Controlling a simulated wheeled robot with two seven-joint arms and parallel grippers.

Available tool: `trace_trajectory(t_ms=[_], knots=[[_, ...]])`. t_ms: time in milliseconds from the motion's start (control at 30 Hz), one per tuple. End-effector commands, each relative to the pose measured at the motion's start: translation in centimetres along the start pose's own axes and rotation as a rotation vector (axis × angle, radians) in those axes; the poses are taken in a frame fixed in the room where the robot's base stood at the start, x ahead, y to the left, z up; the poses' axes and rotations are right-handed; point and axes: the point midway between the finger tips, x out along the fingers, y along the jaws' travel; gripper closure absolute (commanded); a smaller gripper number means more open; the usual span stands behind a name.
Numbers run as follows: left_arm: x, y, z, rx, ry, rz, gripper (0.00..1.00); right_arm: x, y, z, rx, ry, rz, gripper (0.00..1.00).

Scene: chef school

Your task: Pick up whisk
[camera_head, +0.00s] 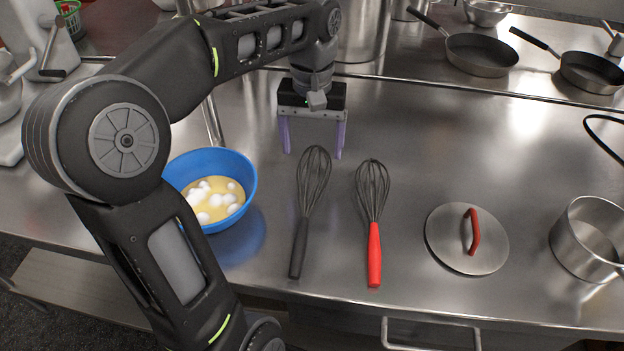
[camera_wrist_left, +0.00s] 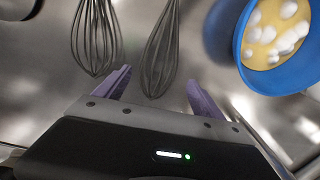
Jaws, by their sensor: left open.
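A whisk with a black handle (camera_head: 299,249) lies on the steel counter, its wire end pointing away from me. A second whisk with a red handle (camera_head: 374,256) lies to its right. My left gripper (camera_head: 312,154) is open and empty, its purple fingers pointing down just beyond the wire end of the black whisk. In the left wrist view the black whisk's wires (camera_wrist_left: 160,50) show between and ahead of the fingers (camera_wrist_left: 158,88). The red whisk's wires (camera_wrist_left: 96,38) show to the left there. My right gripper is not in view.
A blue bowl (camera_head: 245,170) with yellow liquid and white lumps stands left of the whisks. A lid with a red handle (camera_head: 450,247) and a steel pot (camera_head: 566,240) are to the right. Pans (camera_head: 480,55) stand on the back counter. The counter between whisks and lid is clear.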

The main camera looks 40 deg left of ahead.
Motion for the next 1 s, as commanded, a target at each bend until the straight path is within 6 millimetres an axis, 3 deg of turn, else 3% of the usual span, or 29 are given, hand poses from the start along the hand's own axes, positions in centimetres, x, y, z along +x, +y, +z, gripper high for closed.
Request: trace_trajectory(t_ms=[100, 467, 800, 1000], knots=[[1.4, 0.0, 0.0, 0.000, -0.001, -0.001, 0.21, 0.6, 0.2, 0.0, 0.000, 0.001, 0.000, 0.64], [1.6, 0.1, 0.0, 0.000, 0.000, 0.000, 0.21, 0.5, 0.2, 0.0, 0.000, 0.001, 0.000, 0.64], [5.9, 0.4, 0.3, 0.000, -0.003, 0.000, 0.21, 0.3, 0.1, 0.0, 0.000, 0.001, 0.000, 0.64], [6.6, 0.4, 0.2, 0.000, 0.000, 0.000, 0.21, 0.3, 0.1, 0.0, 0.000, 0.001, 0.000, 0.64]])
